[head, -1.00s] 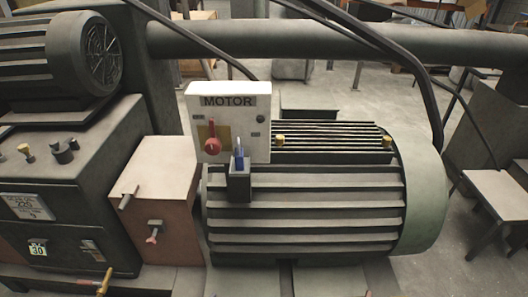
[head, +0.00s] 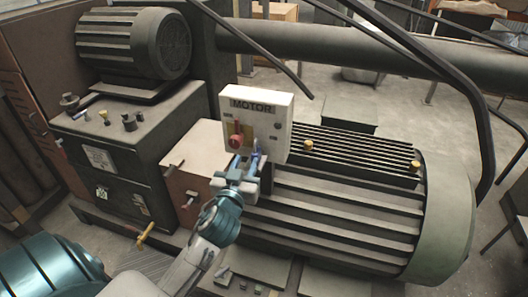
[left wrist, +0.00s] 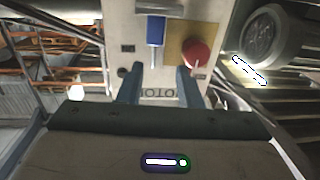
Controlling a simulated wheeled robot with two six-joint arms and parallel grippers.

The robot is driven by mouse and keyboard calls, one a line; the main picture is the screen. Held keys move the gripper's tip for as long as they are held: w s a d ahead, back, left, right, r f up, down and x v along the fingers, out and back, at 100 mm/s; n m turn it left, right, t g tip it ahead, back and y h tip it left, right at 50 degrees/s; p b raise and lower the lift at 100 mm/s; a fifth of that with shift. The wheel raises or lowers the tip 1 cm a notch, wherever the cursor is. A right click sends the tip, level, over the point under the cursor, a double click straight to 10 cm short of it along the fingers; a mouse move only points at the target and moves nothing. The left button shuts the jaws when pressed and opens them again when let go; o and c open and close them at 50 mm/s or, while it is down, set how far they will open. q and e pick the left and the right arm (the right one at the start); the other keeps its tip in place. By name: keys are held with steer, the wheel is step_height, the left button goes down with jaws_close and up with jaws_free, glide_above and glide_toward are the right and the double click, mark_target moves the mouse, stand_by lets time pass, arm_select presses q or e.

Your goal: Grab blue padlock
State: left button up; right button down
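The blue padlock (head: 257,147) is at the front of the white motor control box (head: 276,112), to the right of its red knob (head: 236,138). The left wrist view shows the padlock (left wrist: 155,31) upright in line with the gap between the fingers, a little beyond their tips. My left gripper (head: 246,163) is in front of the lower part of the box. In the left wrist view my left gripper (left wrist: 157,75) is open, with nothing between its fingers. In the head view the gripper hides the padlock's lower part. My right gripper is not in view.
The large finned motor (head: 340,210) lies to the right of the box. A brownish block (head: 200,150) with small valves and a dark machine cabinet (head: 110,150) stand to the left. Dark cables and a thick pipe (head: 400,65) run behind.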

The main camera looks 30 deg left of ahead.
mark_target(254, 151)
arm_select(q)
steer(key=p+x, duration=0.1)
steer(key=x, duration=0.1)
steer(key=p+x, duration=0.1)
steer(key=x, duration=0.2)
steer(key=d+p+x, duration=0.1)
steer(key=x, duration=0.2)
steer(key=shift+w, duration=0.15)
steer(key=shift+w+a+f, duration=0.1)
steer(key=shift+w+f, duration=0.05)
steer(key=shift+w, duration=0.05)
steer(key=shift+s, duration=0.1)
jaws_close()
